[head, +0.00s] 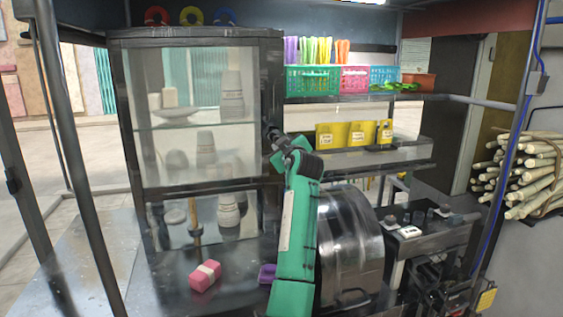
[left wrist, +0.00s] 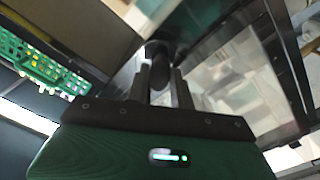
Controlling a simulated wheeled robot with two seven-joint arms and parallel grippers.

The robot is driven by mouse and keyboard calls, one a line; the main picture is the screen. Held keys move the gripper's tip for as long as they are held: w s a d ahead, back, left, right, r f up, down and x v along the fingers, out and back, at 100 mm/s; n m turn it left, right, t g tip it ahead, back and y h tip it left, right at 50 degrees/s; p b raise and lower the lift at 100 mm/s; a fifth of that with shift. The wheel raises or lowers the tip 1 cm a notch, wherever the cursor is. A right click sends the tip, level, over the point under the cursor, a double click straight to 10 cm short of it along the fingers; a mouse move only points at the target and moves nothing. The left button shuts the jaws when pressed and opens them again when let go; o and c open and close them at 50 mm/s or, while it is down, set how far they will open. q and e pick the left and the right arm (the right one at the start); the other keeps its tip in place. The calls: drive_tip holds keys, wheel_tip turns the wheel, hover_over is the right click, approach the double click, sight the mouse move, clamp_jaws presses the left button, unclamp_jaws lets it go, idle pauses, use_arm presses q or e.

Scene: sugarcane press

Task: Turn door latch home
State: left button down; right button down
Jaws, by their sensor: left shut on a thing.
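A glass-fronted cabinet (head: 198,120) with a dark frame stands at the left and centre of the head view, and its door looks closed against the frame. My left gripper (head: 271,134) is at the right edge of the cabinet door, about mid-height. In the left wrist view, my left gripper (left wrist: 160,82) has its two fingers on either side of a dark rounded latch knob (left wrist: 158,52) and is shut on it. The arm and gripper hide the latch in the head view, and its exact angle cannot be told. My right gripper is not in view.
A shiny metal drum (head: 349,245) stands just right of my arm. A pink block (head: 205,276) and a purple item (head: 267,273) lie on the metal counter. Yellow boxes (head: 345,135) and coloured baskets (head: 313,80) sit on shelves right of the cabinet.

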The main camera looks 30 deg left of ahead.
use_arm(q)
drive_tip(key=shift+n+b, duration=4.4)
drive_tip(key=shift+n, duration=1.3)
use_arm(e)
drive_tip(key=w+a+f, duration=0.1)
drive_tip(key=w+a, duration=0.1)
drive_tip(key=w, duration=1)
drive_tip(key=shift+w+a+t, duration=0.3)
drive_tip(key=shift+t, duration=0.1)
use_arm(q)
drive_tip(key=c, duration=1.2)
unclamp_jaws()
